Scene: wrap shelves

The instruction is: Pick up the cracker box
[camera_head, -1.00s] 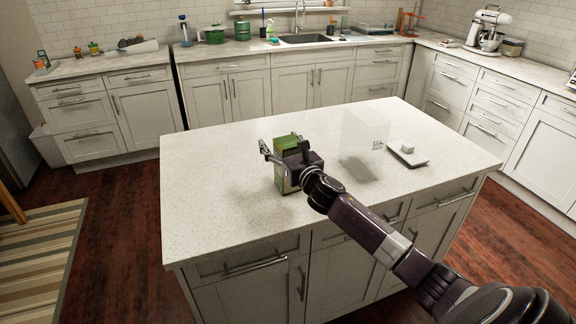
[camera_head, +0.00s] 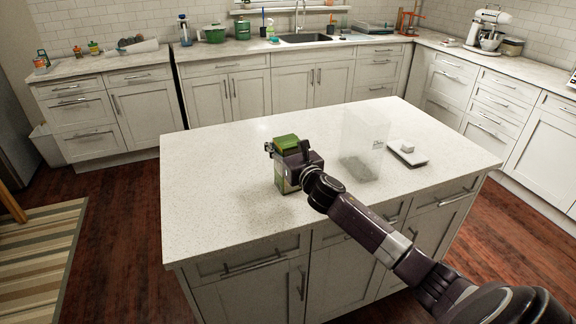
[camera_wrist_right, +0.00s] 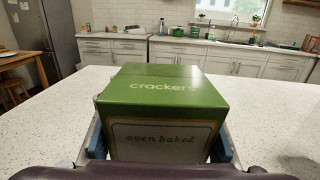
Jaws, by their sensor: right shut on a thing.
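The cracker box (camera_head: 286,142) is green on top with a pale front panel, upright at the near middle of the white island counter (camera_head: 215,205). My right gripper (camera_head: 287,154) is shut on it, with a finger on each side. In the right wrist view the box (camera_wrist_right: 165,90) fills the middle, its green top reading "crackers" and its front "oven baked". The fingers (camera_wrist_right: 160,145) press against its left and right sides. The box's base is partly hidden, and I cannot tell whether it touches the counter. My left gripper is out of view.
A clear bin (camera_head: 364,140) stands on the island right of the box. The island's left side is bare. Back counters hold a sink (camera_head: 310,38) and a stand mixer (camera_head: 488,28).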

